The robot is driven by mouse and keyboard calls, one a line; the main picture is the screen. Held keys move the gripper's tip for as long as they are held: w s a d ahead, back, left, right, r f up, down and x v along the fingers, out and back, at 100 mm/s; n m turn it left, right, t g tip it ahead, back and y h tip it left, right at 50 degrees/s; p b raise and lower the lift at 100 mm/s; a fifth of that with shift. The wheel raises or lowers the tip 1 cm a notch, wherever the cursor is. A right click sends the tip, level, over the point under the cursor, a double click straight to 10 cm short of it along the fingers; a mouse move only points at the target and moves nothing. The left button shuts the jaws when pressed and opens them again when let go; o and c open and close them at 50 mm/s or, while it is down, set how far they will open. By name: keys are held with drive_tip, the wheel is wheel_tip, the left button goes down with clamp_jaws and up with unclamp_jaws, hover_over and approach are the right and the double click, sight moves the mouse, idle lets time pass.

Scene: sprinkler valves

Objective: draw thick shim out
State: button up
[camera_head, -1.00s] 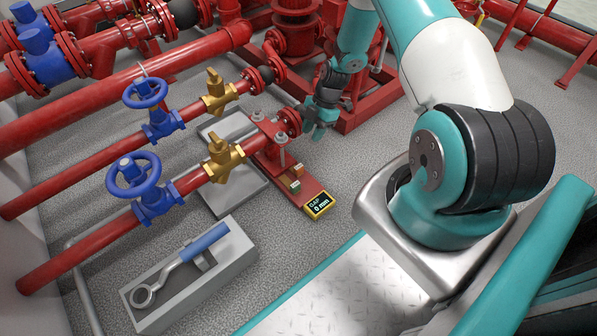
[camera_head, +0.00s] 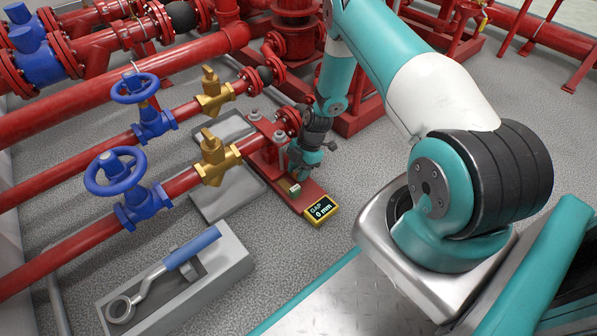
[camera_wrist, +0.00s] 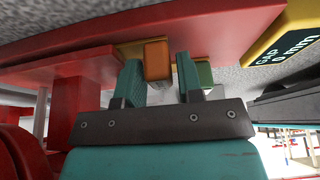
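My gripper (camera_head: 300,172) is low over the red plate (camera_head: 309,195) of the flange stand. In the wrist view its two teal fingers (camera_wrist: 158,78) are apart, with an orange block (camera_wrist: 158,60) between them or just beyond their tips. Narrow spaces show on both sides of this block. A green block (camera_wrist: 205,74) is just outside the right finger, partly covered by it. These look like the shims; I cannot tell surely which is thick. In the head view a small pale-topped block (camera_head: 295,189) shows below my gripper, which hides the orange one.
A yellow-framed gap display (camera_head: 321,209) reads 0 mm at the plate's end. Red pipes with brass valves (camera_head: 213,160) and blue handwheels (camera_head: 115,170) run at the left. A blue-handled wrench (camera_head: 190,248) lies on a grey block. Open floor is right of the plate.

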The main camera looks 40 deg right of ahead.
sight(306, 190)
clamp_jaws()
drive_tip(key=s+p, duration=0.3)
drive_tip(key=s, duration=0.1)
drive_tip(key=shift+s+r, duration=0.15)
drive_tip(key=shift+r, duration=0.05)
drive_tip(key=shift+s+f, duration=0.2)
drive_tip(key=shift+s, duration=0.2)
unclamp_jaws()
drive_tip(key=shift+d, duration=0.1)
drive_tip(key=p+v, duration=0.9)
drive_tip(key=v, duration=0.8)
drive_tip(key=shift+r, duration=0.25)
